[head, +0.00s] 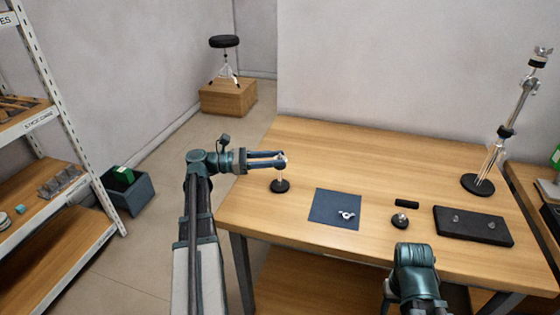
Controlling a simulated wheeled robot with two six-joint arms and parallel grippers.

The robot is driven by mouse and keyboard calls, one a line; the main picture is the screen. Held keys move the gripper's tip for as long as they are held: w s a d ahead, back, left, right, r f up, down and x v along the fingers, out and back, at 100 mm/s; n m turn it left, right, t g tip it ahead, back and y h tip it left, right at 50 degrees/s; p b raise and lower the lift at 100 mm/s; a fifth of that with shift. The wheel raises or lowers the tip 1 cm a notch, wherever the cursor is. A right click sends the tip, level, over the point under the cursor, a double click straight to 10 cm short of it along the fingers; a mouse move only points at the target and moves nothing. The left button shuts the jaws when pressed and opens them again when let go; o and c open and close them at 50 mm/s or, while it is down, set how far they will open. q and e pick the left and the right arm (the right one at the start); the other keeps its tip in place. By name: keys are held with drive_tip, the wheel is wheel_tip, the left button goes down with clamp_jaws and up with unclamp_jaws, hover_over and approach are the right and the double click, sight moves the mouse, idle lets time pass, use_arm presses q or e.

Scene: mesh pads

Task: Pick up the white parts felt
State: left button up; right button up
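A small white piece (283,158), which looks like the white felt, is at the top of a thin upright rod on a round black base (280,186). The stand is near the table's left side. My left gripper (280,160) reaches in level from the left. Its two fingers are parallel with a gap between them, and their tips are at the white piece. I cannot tell whether they touch or grip it. My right arm (415,262) shows at the table's front edge; its fingers are not visible.
A dark blue mat (325,207) holds a silver wing nut (347,215). To its right lie a black cylinder (406,203), a round black piece (400,220) and a black tray (473,237). A chrome stand (497,150) rises at the back right. The table's back middle is clear.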

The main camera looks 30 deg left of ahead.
use_arm(q)
clamp_jaws()
drive_tip(key=shift+r, duration=0.1)
